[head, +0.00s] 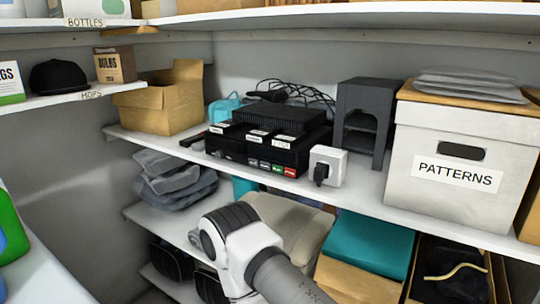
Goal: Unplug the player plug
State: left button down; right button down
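A white outlet box (337,161) stands on the middle shelf near its front edge, right of the black devices. A black plug (321,174) sits at the front face of the outlet box and looks inserted. I cannot read a label that ties it to the player. Stacked black devices (285,120) with white and coloured labels stand to its left, the label text too small to read. Black cables (290,90) loop behind them. My left and right grippers are not in view. Only a white and dark arm link of mine shows low in the middle, below the shelf.
A dark grey stand (362,125) and a white "PATTERNS" box (460,145) stand right of the outlet box. An open cardboard box (160,105) is at the left. The middle shelf's (375,190) front edge is clear before the outlet box. Another shelf lies above.

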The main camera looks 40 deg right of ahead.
aim_at(322, 171)
jog(key=z, duration=1.6)
